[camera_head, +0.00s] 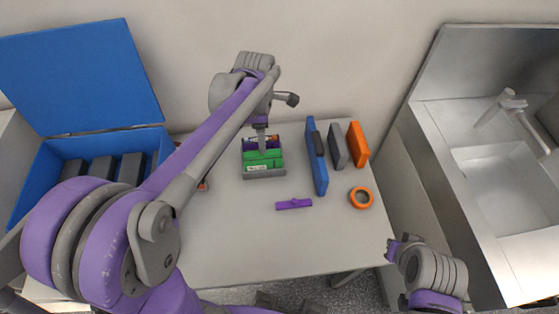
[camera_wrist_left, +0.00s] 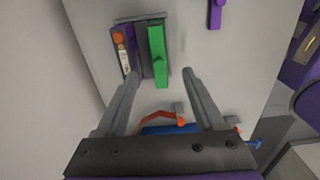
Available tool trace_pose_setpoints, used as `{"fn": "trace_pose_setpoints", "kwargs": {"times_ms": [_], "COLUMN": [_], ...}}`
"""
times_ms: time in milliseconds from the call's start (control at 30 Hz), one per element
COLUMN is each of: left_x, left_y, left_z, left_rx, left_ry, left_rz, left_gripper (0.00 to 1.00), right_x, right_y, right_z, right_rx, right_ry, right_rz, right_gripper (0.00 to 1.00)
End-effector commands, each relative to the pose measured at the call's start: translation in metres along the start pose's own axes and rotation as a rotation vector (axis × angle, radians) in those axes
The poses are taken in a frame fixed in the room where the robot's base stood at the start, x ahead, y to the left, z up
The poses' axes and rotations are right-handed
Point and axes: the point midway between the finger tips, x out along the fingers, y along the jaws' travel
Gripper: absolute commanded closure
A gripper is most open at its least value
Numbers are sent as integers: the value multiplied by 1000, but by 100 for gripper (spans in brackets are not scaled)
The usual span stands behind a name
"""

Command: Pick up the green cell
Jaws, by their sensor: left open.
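The green cell (camera_wrist_left: 157,57) sits in a grey holder (camera_head: 264,174) on the table, beside a dark slot and a purple part (camera_wrist_left: 130,45). It also shows in the head view (camera_head: 272,155), partly behind my left gripper. My left gripper (camera_wrist_left: 160,76) is open and points down at the holder. In the wrist view its fingertips lie either side of the green cell's near end, with no visible contact. My right gripper (camera_head: 396,247) is low at the right, beside the table; its jaws are too small to read.
A blue open box (camera_head: 85,75) with dark blocks stands at the left. A blue panel (camera_head: 317,170), a grey block (camera_head: 339,146) and an orange block (camera_head: 357,144) stand to the right of the holder. A purple piece (camera_head: 294,204) and an orange ring (camera_head: 361,197) lie in front.

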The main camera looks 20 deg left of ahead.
Motion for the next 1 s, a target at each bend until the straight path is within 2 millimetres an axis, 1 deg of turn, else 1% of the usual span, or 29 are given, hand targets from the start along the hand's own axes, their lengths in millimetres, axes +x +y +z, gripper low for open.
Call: {"fn": "trace_pose_setpoints", "kwargs": {"times_ms": [67, 300, 567, 800, 900, 1000], "left_x": [7, 44, 65, 101, 107, 109], "left_y": [2, 2, 2, 4, 3, 3], "left_z": [0, 0, 0, 0, 0, 0], "left_rx": [-22, -24, -22, -22, -22, -22], "left_ry": [2, 2, 2, 2, 2, 2], "left_rz": [-5, -5, -4, -4, -4, -4], "left_gripper": [30, 30, 30, 30, 30, 30], "right_x": [1, 3, 3, 2, 3, 3], "right_y": [0, 0, 0, 0, 0, 0], "right_z": [1, 4, 4, 3, 3, 4], "right_rx": [0, 0, 0, 0, 0, 0], "right_ry": [-1, -4, -3, -3, -3, -3], "right_rz": [0, 0, 0, 0, 0, 0], "right_gripper": [100, 100, 100, 100, 100, 100]}}
